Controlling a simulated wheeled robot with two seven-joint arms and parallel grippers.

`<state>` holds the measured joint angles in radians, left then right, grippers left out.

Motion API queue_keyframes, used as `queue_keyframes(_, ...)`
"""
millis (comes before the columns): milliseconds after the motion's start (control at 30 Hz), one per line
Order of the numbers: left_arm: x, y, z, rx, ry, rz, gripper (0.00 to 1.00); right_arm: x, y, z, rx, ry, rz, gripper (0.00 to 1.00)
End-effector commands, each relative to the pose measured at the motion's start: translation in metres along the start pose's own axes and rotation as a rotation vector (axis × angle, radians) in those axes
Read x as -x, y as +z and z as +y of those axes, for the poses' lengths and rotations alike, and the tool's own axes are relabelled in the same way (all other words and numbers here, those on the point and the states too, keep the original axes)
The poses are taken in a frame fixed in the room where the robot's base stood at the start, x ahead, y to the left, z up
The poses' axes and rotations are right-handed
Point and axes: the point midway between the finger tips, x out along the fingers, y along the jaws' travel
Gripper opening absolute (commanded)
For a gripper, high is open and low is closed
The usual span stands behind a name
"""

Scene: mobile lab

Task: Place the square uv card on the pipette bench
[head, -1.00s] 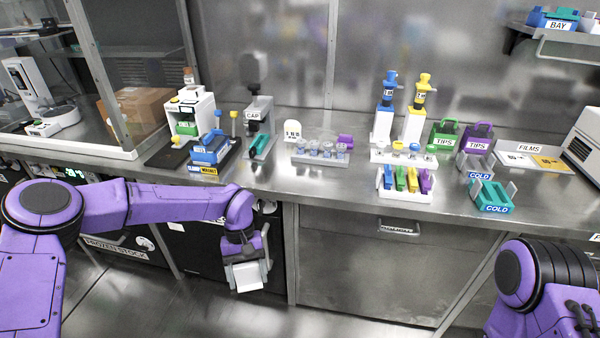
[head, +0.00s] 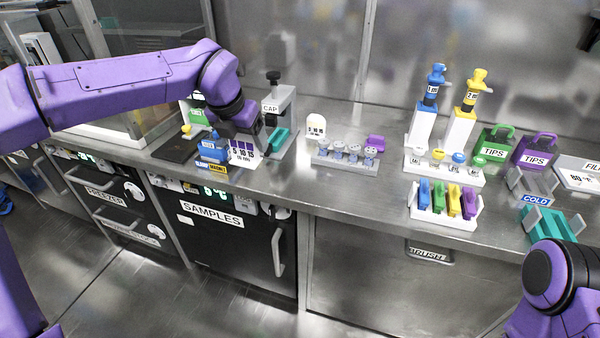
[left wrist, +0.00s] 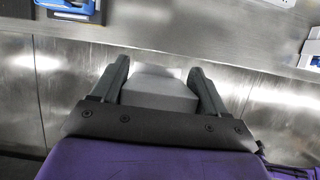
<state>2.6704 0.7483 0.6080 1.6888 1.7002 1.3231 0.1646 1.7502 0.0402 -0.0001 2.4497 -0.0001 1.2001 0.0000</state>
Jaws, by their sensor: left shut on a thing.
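My left gripper (head: 240,134) is shut on the square uv card (head: 243,153), a white card with printed numbers facing the head camera. In the left wrist view the card (left wrist: 160,86) shows as a pale block between the two fingers (left wrist: 158,88). In the head view it overlaps the left part of the pipette bench (head: 355,185), in front of the capping stand. I cannot tell whether it touches anything. A similar white card with a rounded top (head: 316,128) stands on the bench to the right. My right gripper is out of view.
A blue block (head: 212,148) is left of the held card, and the capping stand (head: 279,105) is behind it. A vial rack (head: 345,157), pipette stands (head: 421,128) and a colored-block rack (head: 445,213) stand to the right. The bench front strip is clear.

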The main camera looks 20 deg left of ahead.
Motion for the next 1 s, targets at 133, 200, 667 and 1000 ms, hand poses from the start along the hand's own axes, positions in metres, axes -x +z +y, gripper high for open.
queue_keyframes(133, -0.022, 0.021, -0.023, 0.007, 0.006, 0.008, 0.44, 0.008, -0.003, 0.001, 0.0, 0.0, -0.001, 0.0)
queue_keyframes(200, -0.038, 0.035, -0.036, 0.003, 0.005, 0.008, 0.44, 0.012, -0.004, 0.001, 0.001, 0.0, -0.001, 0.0)
queue_keyframes(667, -0.128, 0.069, -0.08, 0.007, 0.0, 0.004, 0.44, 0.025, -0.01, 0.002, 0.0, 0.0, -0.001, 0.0)
queue_keyframes(1000, -0.163, 0.058, -0.082, 0.007, -0.001, 0.003, 0.44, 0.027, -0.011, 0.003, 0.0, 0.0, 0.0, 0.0)
